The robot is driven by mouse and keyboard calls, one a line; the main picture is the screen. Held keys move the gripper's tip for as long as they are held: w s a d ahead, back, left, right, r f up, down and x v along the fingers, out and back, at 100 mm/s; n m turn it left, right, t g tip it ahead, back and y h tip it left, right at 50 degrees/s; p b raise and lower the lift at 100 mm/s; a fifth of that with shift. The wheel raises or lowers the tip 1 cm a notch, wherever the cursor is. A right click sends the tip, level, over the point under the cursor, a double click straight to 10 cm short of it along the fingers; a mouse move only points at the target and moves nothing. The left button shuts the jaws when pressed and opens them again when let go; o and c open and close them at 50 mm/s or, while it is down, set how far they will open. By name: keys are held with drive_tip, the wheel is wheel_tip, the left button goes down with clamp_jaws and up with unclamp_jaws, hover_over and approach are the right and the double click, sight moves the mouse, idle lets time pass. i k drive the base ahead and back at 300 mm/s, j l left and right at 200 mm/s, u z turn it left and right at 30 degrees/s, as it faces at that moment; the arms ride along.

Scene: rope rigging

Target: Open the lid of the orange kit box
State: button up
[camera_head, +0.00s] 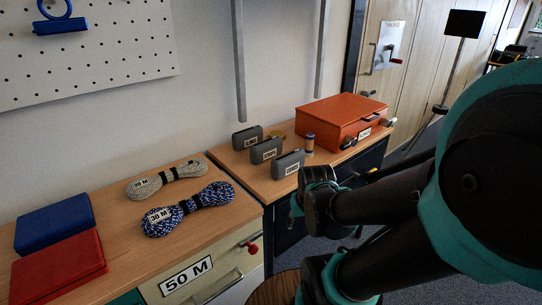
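The orange kit box (340,121) stands at the right end of the far wooden cabinet top. Its lid (342,107) looks closed and lies flat. A small label (364,133) and dark and pale fittings show on its front, with a dark knob (370,93) at the back right corner. My dark and teal arm reaches in from the right, in front of and below the box, apart from it in the picture. I cannot make out my gripper's fingers in this view.
Rope coils (188,208), a blue case (55,221) and a red case (58,267) lie on the nearer counter. A 50 M drawer (205,277) is below.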

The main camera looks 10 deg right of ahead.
sight(341, 110)
drive_tip(key=l+z, duration=0.15)
drive_tip(key=z, duration=0.3)
drive_tip(key=i+l+z, duration=0.1)
drive_tip(key=z, duration=0.3)
drive_tip(key=i+l+z, duration=0.1)
drive_tip(key=z, duration=0.35)
drive_tip(key=i+l, duration=0.05)
